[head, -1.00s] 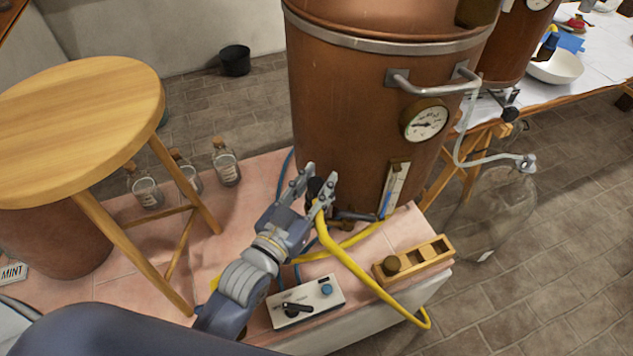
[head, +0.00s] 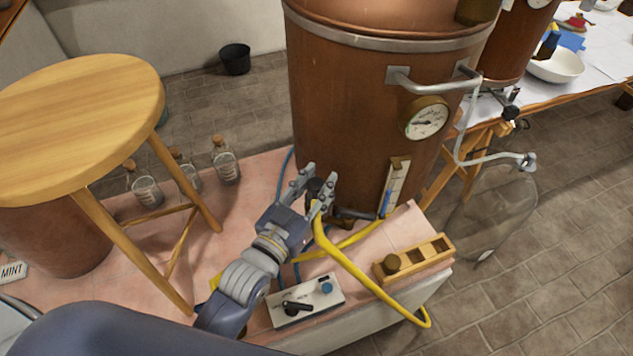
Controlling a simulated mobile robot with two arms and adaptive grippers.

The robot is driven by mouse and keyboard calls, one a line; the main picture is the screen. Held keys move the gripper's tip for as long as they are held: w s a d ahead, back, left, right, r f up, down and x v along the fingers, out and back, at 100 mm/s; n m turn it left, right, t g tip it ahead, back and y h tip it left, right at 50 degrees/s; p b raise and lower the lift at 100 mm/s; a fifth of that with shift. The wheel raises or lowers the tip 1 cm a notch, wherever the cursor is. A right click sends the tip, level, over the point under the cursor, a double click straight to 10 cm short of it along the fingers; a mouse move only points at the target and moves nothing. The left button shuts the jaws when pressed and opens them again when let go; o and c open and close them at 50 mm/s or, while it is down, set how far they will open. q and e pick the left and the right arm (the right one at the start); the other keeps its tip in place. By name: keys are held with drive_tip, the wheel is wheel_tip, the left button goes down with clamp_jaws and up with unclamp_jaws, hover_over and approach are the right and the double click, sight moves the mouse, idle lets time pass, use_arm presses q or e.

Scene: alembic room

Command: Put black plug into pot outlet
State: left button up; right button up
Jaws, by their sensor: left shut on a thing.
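The copper pot (head: 345,110) stands on the pink tiled ledge. My left gripper (head: 318,192) is at the pot's lower front, its fingers shut around the black plug (head: 316,188). A yellow hose or cable (head: 345,258) runs from near the plug down to the right and loops over the ledge. The plug is mostly hidden between the fingers. The pot outlet is not clearly seen; the plug and fingers are right in front of the pot's lower wall, and I cannot tell whether the plug is in it. A dark tap (head: 355,216) sits just right of the gripper. My right gripper is not in view.
A white control box (head: 306,302) and a wooden rack (head: 425,257) with a cork lie on the ledge. A wooden stool (head: 80,115) and corked bottles (head: 226,165) stand left. A large glass vessel (head: 497,215) stands right. A blue cable runs behind the gripper.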

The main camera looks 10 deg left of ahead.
use_arm(q)
drive_tip(key=shift+f, duration=0.5)
clamp_jaws()
drive_tip(key=shift+w+f, duration=0.2)
drive_tip(key=shift+f, duration=0.2)
idle(0.9)
drive_tip(key=shift+f, duration=0.1)
idle(0.5)
drive_tip(key=shift+f, duration=0.25)
idle(0.7)
drive_tip(key=o, duration=1.2)
unclamp_jaws()
drive_tip(key=v, duration=1.2)
drive_tip(key=shift+a, duration=0.1)
